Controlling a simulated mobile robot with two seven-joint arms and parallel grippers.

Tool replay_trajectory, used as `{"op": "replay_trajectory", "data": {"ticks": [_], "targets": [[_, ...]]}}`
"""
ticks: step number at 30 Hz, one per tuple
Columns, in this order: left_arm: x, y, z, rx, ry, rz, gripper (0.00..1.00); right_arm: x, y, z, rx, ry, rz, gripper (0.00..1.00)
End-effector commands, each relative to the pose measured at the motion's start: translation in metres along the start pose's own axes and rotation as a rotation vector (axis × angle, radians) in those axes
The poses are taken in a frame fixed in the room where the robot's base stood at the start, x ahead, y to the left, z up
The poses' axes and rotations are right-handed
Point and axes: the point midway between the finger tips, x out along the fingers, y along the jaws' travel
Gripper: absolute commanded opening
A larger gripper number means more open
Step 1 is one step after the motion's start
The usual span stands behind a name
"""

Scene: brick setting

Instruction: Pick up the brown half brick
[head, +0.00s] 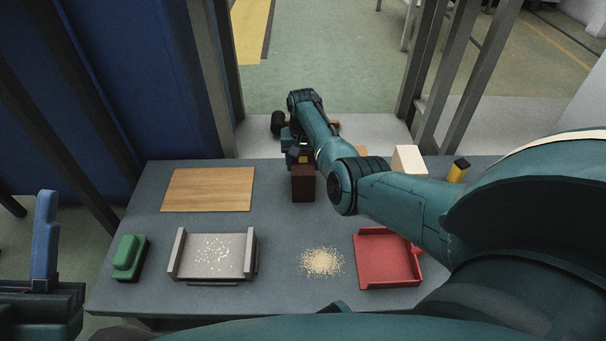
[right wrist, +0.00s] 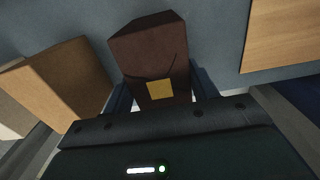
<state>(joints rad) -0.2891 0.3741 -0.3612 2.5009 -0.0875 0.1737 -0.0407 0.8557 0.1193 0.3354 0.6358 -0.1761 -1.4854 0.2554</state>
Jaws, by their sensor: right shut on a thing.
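The brown half brick (head: 303,186) is dark brown and stands near the far middle of the table (head: 285,222), right of the wooden board. It also shows in the right wrist view (right wrist: 150,50), upright between the fingers. My right gripper (head: 302,160) is shut on it from the far side; in the right wrist view the blue-grey fingers (right wrist: 162,97) lie on either side of it. Whether the brick is clear of the table I cannot tell. My left gripper (head: 45,240) is at the left edge, apart from the table things; its opening is unclear.
A wooden board (head: 208,189) lies left of the brick. A tan block (right wrist: 78,75) and a cream block (head: 408,159) stand nearby.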

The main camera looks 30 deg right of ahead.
Motion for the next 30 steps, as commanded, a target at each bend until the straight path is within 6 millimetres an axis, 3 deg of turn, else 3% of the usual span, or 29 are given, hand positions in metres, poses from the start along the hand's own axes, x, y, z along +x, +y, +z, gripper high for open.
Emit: {"op": "replay_trajectory", "data": {"ticks": [5,16,30], "targets": [[0.000,0.000,0.000,0.000,-0.001,0.000,0.34,0.000,0.001,0.000,0.000,-0.001,0.001,0.00],[0.003,-0.002,-0.002,-0.003,-0.005,0.000,0.34,-0.007,0.000,-0.001,0.001,0.004,0.000,0.00],[-0.036,0.027,0.038,-0.271,-0.427,-0.049,0.34,-0.083,0.000,-0.001,0.000,0.004,0.000,0.00]]}}
